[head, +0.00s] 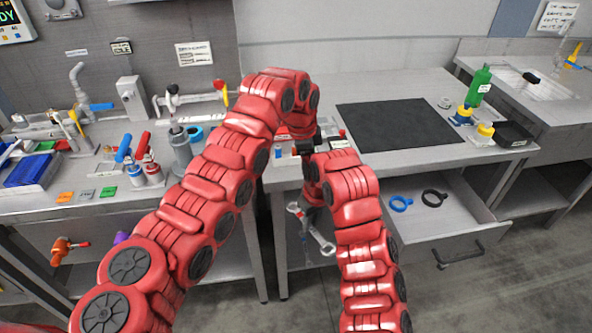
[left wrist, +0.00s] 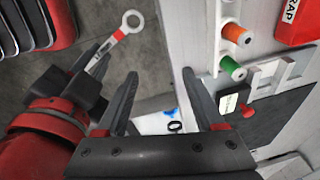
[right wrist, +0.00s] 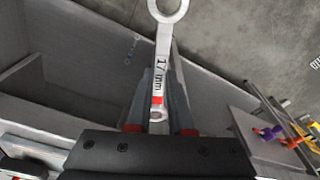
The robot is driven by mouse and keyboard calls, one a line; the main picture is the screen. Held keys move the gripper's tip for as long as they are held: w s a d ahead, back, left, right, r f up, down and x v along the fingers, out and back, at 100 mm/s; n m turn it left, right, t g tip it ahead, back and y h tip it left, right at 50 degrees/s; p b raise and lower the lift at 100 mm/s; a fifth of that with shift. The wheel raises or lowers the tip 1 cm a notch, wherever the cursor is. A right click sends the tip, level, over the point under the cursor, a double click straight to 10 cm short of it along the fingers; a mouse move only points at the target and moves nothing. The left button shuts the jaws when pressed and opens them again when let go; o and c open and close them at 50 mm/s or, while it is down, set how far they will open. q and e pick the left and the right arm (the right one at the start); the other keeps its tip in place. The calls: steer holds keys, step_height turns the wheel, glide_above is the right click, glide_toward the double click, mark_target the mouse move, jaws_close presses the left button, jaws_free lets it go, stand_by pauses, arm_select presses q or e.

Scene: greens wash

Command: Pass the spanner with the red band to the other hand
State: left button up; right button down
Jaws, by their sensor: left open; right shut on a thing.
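The spanner with the red band (left wrist: 105,60) is a grey metal spanner with a ring end. My right gripper (right wrist: 160,85) is shut on it; in the right wrist view the spanner (right wrist: 162,50) reads "17 mm", with its red band between the fingers and its ring end pointing outward. In the head view the spanner (head: 310,227) shows below my right gripper (head: 313,197), in front of the bench. My left gripper (left wrist: 160,75) is open and empty; the spanner's ring end is beyond and left of its fingers. In the head view my arms largely hide the left gripper.
The open drawer (head: 471,229) at right holds a blue ring (head: 400,203) and a black ring (head: 434,197). Above it, the bench carries a dark mat (head: 398,125), a green bottle (head: 478,86) and a black tray (head: 514,135). The left bench has fittings and a blue bin (head: 28,170).

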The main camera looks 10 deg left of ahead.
arm_select(q)
steer(key=s+a+m+g+y, duration=0.1)
steer(key=s+a+g, duration=0.1)
steer(key=s+a, duration=0.15)
steer(key=f, duration=1.1)
steer(key=shift+d+f, duration=0.15)
steer(key=shift+d, duration=0.15)
jaws_close()
stand_by(0.8)
jaws_free()
stand_by(0.3)
